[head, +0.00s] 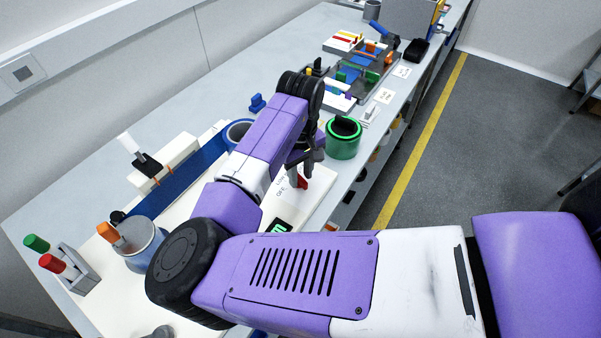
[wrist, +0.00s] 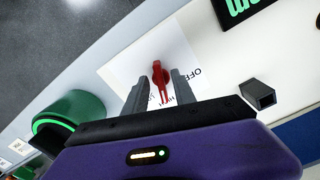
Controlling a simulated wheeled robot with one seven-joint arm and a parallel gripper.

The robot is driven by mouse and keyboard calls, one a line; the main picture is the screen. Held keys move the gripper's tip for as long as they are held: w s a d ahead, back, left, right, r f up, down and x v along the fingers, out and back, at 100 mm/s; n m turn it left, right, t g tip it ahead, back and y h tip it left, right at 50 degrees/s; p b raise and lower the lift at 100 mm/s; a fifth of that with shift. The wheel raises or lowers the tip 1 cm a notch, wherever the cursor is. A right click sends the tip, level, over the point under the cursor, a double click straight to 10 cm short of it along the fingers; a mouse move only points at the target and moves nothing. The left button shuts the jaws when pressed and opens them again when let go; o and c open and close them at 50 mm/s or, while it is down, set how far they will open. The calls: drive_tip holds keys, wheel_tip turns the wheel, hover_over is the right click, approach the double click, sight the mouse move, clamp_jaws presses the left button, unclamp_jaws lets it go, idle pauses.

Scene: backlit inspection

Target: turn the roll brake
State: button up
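The roll brake appears to be the red lever (wrist: 160,76) on a white plate (wrist: 182,50) with printed lettering; "OFF" is readable beside it and the other label is partly hidden. The lever also shows in the head view (head: 302,183), just below my fingers. My gripper (wrist: 160,78) is open, with one grey finger on each side of the lever. Gaps show between the lever and both fingers. I cannot tell how deep the fingertips reach around it. In the head view my gripper (head: 305,168) points down, partly hidden by my arm.
A green cylindrical container (head: 343,140) stands close beside my gripper, at left in the wrist view (wrist: 72,108). A black display with green characters (wrist: 245,8) lies near the plate. A small dark block (wrist: 258,95) is at right. A blue strip (head: 180,190) runs along the bench.

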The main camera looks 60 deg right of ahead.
drive_tip(key=shift+f, duration=0.2)
clamp_jaws()
idle(0.3)
drive_tip(key=m+p, duration=0.1)
drive_tip(key=m, duration=0.2)
drive_tip(key=shift+a+r+m, duration=0.1)
drive_tip(key=shift+m, duration=0.3)
drive_tip(key=shift+w+a+m+p, duration=0.1)
drive_tip(key=shift+m+p, duration=0.25)
drive_tip(key=shift+m, duration=1.75)
